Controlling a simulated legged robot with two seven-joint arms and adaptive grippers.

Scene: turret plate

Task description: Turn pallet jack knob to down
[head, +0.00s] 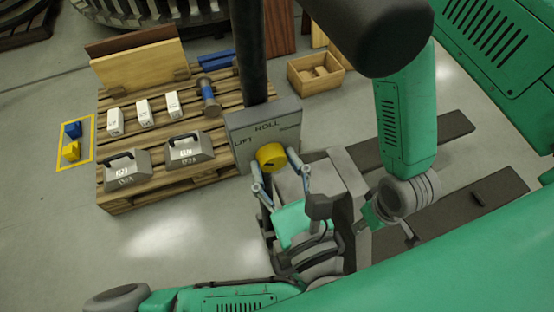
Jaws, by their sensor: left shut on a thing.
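The pallet jack's grey plate (240,125) carries the words LIFT at left, ROLL at top and a smaller, hard-to-read word at right. A round yellow knob (271,156) sits below the words. My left gripper (274,168) reaches it from below, shut on the knob with a finger on either side. Dark marks show on the knob, but which word it points to is unclear. My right gripper (371,215) is low at the right, apart from the knob. Its fingers do not show clearly.
A wooden pallet (120,202) at left holds two grey weights (127,169), several white boxes (143,112), a blue-ended dumbbell (208,95) and boards (140,70). The jack's black mast (248,50) rises behind the plate. A wooden crate (315,73) stands behind at right.

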